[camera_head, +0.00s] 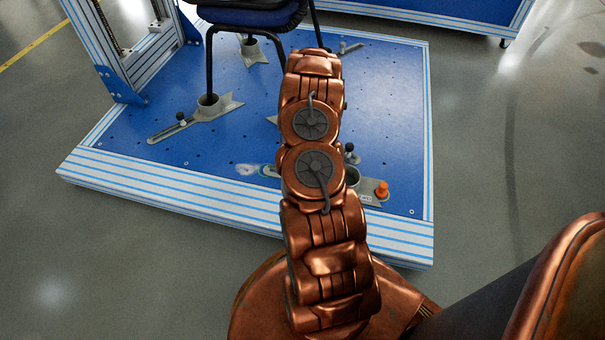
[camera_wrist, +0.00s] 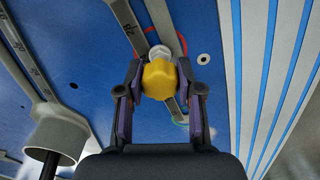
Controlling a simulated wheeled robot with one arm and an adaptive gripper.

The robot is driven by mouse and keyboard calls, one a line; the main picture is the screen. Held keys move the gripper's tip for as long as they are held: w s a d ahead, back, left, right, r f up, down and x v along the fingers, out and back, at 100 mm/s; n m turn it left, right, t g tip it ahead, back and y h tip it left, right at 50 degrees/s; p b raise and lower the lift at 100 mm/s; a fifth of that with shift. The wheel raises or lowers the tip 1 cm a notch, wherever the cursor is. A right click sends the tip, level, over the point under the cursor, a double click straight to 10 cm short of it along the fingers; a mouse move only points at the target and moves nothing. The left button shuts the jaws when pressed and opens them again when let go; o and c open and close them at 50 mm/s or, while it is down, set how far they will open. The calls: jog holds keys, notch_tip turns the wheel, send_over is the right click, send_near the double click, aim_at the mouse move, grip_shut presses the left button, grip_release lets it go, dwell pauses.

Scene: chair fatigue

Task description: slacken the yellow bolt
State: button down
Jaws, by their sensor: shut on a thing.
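The yellow bolt (camera_wrist: 158,82) is at the upper middle of the wrist view, with a pale metal part at its far end. My gripper (camera_wrist: 160,74) has a finger on each side of the bolt's head and is shut on it. In the head view my copper-coloured arm covers the gripper and the yellow bolt, so neither shows there.
The blue platform (camera_head: 245,150) has a striped edge and several holes. A chair (camera_head: 245,14) stands on it, with legs in metal cups (camera_head: 210,103). An orange knob (camera_head: 382,188) stands right of my arm. Grey floor (camera_head: 490,150) is clear at the right.

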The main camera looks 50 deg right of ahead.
jog(key=c, duration=0.8)
grip_release()
jog(key=shift+o, duration=0.2)
jog(key=shift+r+p, duration=0.15)
jog(key=shift+p, duration=0.25)
jog(key=shift+m+p, duration=0.5)
jog(key=shift+m, duration=0.1)
jog(key=shift+m+p, duration=1.2)
jog(key=shift+p, duration=0.4)
jog(key=shift+m, duration=0.3)
jog(key=shift+m+p, duration=0.5)
jog(key=shift+p, duration=0.45)
jog(key=shift+m+p, duration=0.8)
jog(key=shift+p, duration=0.15)
jog(key=shift+m+p, duration=0.4)
jog(key=shift+m, duration=0.3)
